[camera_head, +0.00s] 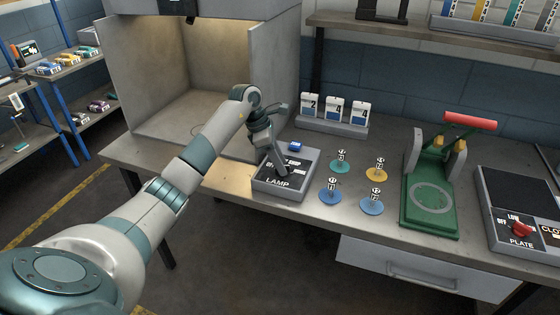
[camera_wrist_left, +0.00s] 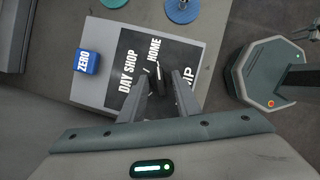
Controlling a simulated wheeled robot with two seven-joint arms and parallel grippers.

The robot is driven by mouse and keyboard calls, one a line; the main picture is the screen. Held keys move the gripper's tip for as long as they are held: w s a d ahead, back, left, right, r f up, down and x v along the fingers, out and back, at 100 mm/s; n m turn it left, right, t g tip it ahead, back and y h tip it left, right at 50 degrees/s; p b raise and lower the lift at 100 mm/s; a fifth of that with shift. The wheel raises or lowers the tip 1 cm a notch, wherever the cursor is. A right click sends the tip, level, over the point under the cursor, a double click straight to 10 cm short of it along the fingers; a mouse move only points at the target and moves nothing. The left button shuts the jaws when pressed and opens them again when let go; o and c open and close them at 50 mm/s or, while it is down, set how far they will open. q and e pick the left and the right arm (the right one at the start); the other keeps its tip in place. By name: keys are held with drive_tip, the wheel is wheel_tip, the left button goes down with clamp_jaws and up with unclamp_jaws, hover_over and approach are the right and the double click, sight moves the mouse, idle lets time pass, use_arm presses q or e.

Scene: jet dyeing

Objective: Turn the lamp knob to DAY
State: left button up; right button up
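The grey lamp box (camera_head: 305,163) stands on the bench below the booth, with LAMP on its front. In the left wrist view the lamp box (camera_wrist_left: 184,42) has a black panel reading DAY, SHOP and HOME. The dark lamp knob (camera_wrist_left: 154,76), with a white pointer line, lies between the fingertips of my left gripper (camera_wrist_left: 161,77). The fingers look parted, with a small gap on the right side; contact is unclear. In the head view my left gripper (camera_head: 283,172) reaches down over the panel and hides the knob. My right gripper is out of view.
A blue ZERO button (camera_head: 296,146) sits at the box's back edge. Several labelled discs (camera_head: 331,196) lie to the right. Beyond are a green press (camera_head: 430,215) with a red handle and a PLATE controller (camera_head: 520,228). Numbered cards (camera_head: 334,109) stand behind. The grey booth (camera_head: 185,75) is behind my arm.

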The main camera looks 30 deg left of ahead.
use_arm(q)
drive_tip(key=shift+c, duration=0.3)
clamp_jaws()
